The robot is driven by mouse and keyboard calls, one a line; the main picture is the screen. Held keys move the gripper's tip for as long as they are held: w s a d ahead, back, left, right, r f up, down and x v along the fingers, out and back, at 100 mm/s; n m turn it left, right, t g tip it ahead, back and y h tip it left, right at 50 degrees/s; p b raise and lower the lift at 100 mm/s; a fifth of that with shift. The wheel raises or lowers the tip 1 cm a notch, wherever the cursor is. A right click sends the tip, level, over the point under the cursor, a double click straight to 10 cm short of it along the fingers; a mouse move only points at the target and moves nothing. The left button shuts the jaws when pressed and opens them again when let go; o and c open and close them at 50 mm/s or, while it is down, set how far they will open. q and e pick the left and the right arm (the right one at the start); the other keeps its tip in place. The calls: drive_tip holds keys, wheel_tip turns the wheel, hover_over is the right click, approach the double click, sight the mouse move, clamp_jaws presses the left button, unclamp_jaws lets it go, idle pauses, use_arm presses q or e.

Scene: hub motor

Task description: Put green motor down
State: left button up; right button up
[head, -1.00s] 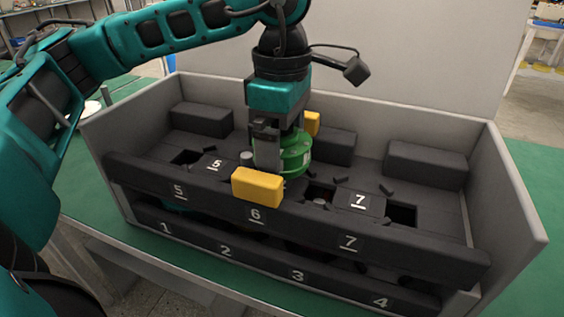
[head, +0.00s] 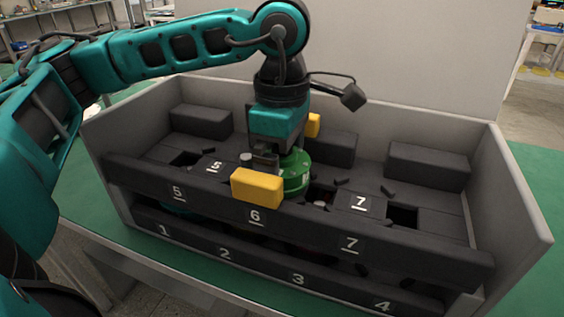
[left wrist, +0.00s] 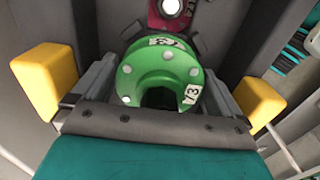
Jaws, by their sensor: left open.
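The green motor (head: 295,172) sits low in the middle of the grey bin, behind the bar label 6. My left gripper (head: 268,172) is right at it, pointing down. In the left wrist view the green motor (left wrist: 160,82) shows a round top with white dots and a number label, and it lies between the open jaws of my left gripper (left wrist: 160,100). The yellow fingertip pads stand out to either side of it. What lies beneath the motor is hidden. My right gripper is not in view.
The grey bin (head: 520,200) has high walls and dark numbered bars (head: 350,245) along its front. Dark blocks (head: 428,165) line its back. A magenta motor (left wrist: 172,12) shows past the green one in the left wrist view. The green table (head: 75,180) surrounds the bin.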

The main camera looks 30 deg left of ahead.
use_arm(q)
wheel_tip(320, 180, up, 12)
drive_tip(key=shift+r+p, duration=0.15)
drive_tip(key=shift+p, duration=0.95)
